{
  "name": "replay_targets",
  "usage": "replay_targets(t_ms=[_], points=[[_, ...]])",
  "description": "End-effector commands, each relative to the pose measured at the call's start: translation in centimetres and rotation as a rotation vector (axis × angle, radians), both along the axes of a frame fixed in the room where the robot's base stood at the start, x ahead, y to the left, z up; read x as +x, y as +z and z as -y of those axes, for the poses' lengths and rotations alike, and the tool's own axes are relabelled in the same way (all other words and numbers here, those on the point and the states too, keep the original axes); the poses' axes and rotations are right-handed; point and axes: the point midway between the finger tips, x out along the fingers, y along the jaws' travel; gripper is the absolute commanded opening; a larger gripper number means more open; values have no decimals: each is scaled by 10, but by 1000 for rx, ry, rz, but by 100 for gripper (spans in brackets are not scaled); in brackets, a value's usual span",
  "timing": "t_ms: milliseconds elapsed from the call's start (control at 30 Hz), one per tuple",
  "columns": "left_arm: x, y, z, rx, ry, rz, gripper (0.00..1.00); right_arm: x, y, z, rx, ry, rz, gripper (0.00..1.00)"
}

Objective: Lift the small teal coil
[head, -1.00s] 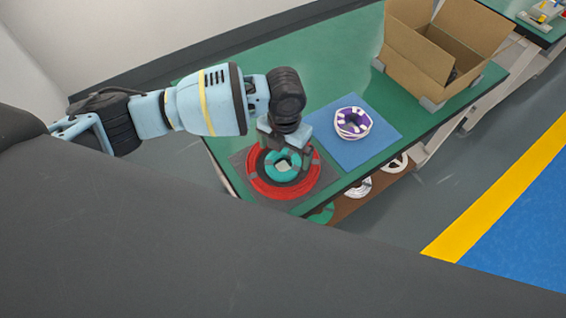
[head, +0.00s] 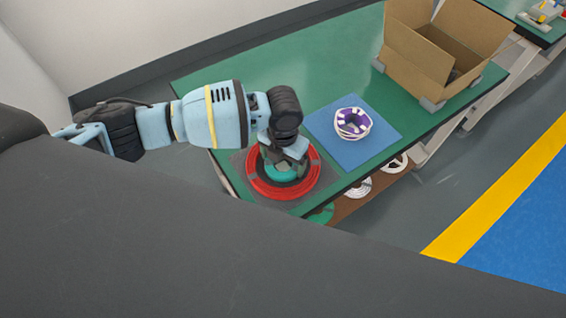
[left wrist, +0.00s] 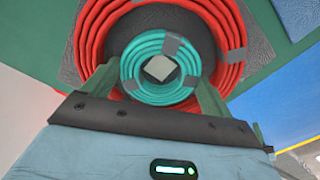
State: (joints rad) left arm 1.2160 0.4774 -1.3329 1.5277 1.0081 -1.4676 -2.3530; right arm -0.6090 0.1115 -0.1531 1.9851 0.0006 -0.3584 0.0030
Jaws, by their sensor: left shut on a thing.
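The small teal coil (head: 280,176) lies inside the larger red coil (head: 262,187) near the front of the green table. In the left wrist view the teal coil (left wrist: 160,95) shows grey tape and a pale square at its centre, with the red coil (left wrist: 91,40) around it. My left gripper (head: 284,168) is down over the teal coil and partly hides it in the head view. Its two fingers (left wrist: 154,84) are on opposite sides of the teal coil, shut on it. I cannot tell any clear gap under the coil. My right gripper is not in view.
The red coil sits on a dark grey mat (head: 238,160). A purple and white coil (head: 353,123) lies on a blue mat (head: 385,133) to the right. An open cardboard box (head: 412,62) stands at the back right. The green table's (head: 300,75) middle is clear.

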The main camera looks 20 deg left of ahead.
Motion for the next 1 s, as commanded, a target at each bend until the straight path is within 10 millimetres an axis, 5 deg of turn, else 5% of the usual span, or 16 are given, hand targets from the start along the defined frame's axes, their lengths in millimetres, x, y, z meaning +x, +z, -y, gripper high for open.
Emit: replay_targets(t_ms=[333,567,1000], points=[[1,9,0,-1,1,2,61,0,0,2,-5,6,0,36],[1,39,0,-2,-2,4,61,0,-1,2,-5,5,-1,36],[-23,43,107,-3,-6,-3,61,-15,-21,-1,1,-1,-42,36]])
